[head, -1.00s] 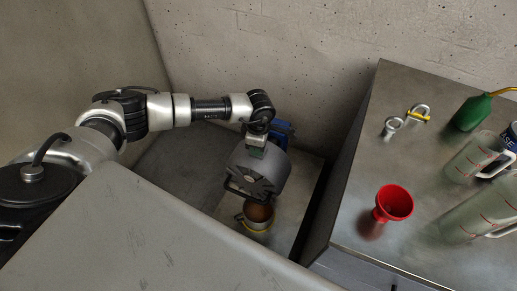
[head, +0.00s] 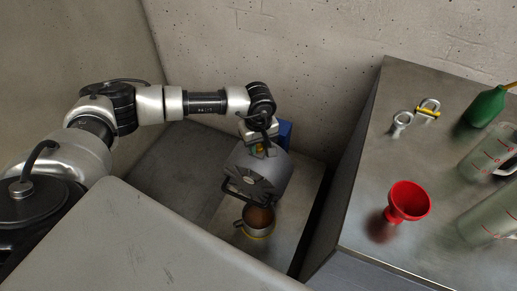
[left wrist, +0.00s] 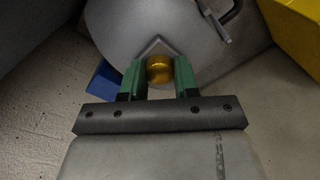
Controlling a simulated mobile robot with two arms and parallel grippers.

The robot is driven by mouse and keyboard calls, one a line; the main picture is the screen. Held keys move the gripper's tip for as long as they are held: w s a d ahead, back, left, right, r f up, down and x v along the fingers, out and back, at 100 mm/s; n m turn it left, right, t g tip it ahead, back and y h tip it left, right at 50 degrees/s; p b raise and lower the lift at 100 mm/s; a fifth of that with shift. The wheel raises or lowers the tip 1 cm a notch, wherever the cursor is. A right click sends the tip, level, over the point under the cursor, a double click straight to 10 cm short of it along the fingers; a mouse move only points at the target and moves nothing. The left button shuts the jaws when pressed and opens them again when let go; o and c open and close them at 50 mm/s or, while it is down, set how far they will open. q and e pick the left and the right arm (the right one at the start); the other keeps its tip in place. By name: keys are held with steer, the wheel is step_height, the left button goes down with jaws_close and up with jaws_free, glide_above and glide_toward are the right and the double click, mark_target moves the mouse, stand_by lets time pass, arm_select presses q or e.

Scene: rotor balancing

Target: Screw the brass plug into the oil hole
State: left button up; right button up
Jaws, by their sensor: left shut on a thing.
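The brass plug (left wrist: 160,68) shows as a round golden piece between the green fingers of my left gripper (left wrist: 158,72) in the left wrist view. The gripper is shut on it, at the edge of a grey round housing (left wrist: 120,22). The oil hole cannot be made out; whether the plug is in it I cannot tell. In the head view my left gripper (head: 259,149) is at the top of the grey housing (head: 258,174), which has a dark ribbed face and a black handle. My right gripper is not in view.
On the steel bench (head: 375,150) at right are a red funnel (head: 407,202), metal eye pieces (head: 402,120), a green oil can (head: 485,107) and clear jugs (head: 485,155).

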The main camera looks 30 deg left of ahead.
mark_target(258, 147)
arm_select(q)
steer(key=m+b, duration=0.1)
steer(key=m, duration=0.1)
steer(key=m+b, duration=0.1)
steer(key=m, duration=0.1)
steer(key=m+b, duration=0.1)
steer(key=m, duration=0.1)
steer(key=shift+f, duration=0.25)
steer(key=o, duration=0.6)
steer(key=shift+r+m, duration=0.2)
steer(key=shift+m, duration=0.2)
steer(key=o, duration=0.4)
steer(key=shift+c, duration=0.5)
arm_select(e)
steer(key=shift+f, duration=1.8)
arm_select(q)
steer(key=shift+r+p, duration=1.95)
steer(key=shift+r, duration=1.15)
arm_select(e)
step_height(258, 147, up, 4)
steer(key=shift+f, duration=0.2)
arm_select(q)
steer(key=shift+s+f, duration=0.1)
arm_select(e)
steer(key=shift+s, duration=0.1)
